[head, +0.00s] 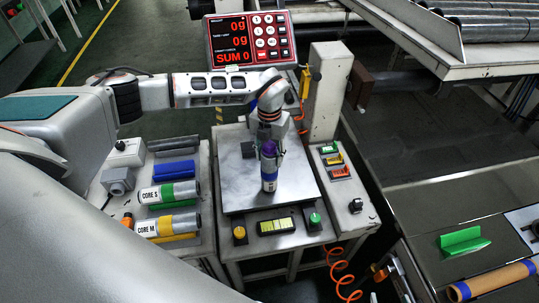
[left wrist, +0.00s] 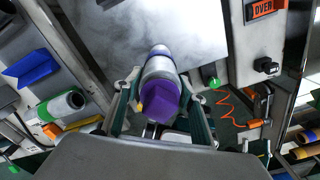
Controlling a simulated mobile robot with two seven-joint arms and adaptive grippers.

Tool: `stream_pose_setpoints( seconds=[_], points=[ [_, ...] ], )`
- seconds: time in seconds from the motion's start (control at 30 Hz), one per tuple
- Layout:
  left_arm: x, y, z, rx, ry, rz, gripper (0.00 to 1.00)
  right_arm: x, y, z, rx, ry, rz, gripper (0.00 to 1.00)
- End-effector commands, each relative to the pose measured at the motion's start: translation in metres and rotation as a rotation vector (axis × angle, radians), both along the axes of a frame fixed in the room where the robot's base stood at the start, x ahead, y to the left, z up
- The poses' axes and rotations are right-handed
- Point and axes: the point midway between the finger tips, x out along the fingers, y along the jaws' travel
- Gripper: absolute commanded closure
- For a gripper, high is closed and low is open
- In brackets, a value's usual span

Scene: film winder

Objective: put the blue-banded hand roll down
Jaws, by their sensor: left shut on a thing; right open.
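The blue-banded hand roll (head: 269,181) is upright over the metal plate of the weighing bench (head: 238,196). Its lower part shows a blue band and a pale section; its top is purple. My left gripper (head: 270,148) is shut around its upper part from above. In the left wrist view the hand roll (left wrist: 160,68) sits between the two fingers of the left gripper (left wrist: 160,96), purple end toward the camera. Whether its lower end touches the plate I cannot tell. My right gripper is not in view.
A red display (head: 250,40) behind reads 0g, 0g and SUM 0. Cores marked CORE S (head: 168,193) and CORE M (head: 167,226) lie on the left stand. Buttons (head: 240,234) line the bench front. A brown roll (head: 492,281) lies at the lower right. The plate around the roll is mostly bare.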

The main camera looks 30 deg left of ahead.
Motion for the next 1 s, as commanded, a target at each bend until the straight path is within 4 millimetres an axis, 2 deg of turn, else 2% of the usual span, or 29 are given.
stream_pose_setpoints(
  seconds=[0.33, 0.37, 0.4, 0.77, 0.87, 1.0],
  points=[
    [0.001, 0.0, -0.002, -0.001, -0.001, 0.001, 1.0, 0.0, 0.0, -0.001, 0.0, 0.001, 0.0, 0.49],
    [0.0, 0.0, -0.002, 0.0, -0.001, 0.001, 0.52, 0.0, 0.0, -0.001, 0.0, 0.001, 0.0, 0.49],
    [0.0, 0.0, -0.002, 0.0, 0.0, 0.001, 0.43, 0.0, 0.0, -0.001, 0.0, 0.001, 0.0, 0.49],
    [0.0, 0.0, 0.0, -0.001, -0.001, 0.0, 0.43, 0.0, 0.0, 0.0, 0.0, 0.0, 0.0, 0.49],
    [0.001, 0.0, 0.007, -0.001, -0.003, 0.0, 0.43, 0.0, 0.0, 0.001, 0.0, 0.0, 0.0, 0.49],
    [0.001, 0.0, 0.029, -0.001, -0.004, 0.0, 0.43, 0.0, 0.0, 0.001, 0.0, 0.0, 0.0, 0.49]
  ],
)
